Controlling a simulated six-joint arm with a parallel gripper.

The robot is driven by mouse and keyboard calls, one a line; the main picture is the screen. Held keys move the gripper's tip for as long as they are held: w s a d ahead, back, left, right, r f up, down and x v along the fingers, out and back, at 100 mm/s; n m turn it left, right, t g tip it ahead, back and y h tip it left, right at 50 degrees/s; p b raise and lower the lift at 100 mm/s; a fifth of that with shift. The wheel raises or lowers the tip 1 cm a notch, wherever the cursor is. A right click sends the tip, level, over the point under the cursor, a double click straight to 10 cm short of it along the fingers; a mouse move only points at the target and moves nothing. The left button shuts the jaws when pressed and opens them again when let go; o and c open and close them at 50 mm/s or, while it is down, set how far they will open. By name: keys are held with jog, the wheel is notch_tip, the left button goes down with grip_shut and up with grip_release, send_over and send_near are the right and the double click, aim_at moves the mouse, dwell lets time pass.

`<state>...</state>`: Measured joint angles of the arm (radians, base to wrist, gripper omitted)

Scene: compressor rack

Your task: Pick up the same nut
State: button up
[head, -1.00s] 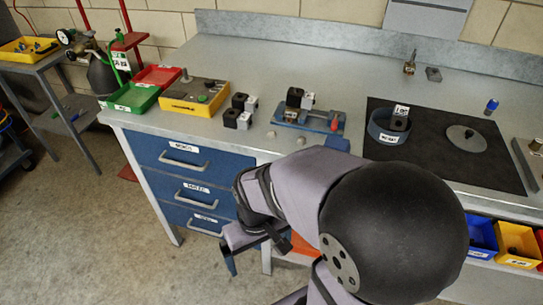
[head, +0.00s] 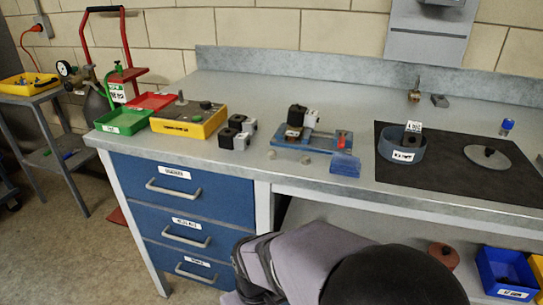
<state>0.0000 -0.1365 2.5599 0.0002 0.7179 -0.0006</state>
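Two small grey pieces, possibly nuts, lie on the bench top in front of a blue fixture (head: 295,141). One small grey piece (head: 272,154) is at the fixture's left front, the other small grey piece (head: 306,160) a little to the right. They are too small for me to tell their shape or which is the nut meant. Part of my arm shows at the bottom centre, below the bench edge. My gripper is out of the picture, so I cannot see whether it holds anything.
Black and white blocks (head: 236,134), a yellow box (head: 188,122) and green (head: 122,121) and red trays are left. A blue round bin (head: 402,148) sits on a black mat (head: 455,185).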

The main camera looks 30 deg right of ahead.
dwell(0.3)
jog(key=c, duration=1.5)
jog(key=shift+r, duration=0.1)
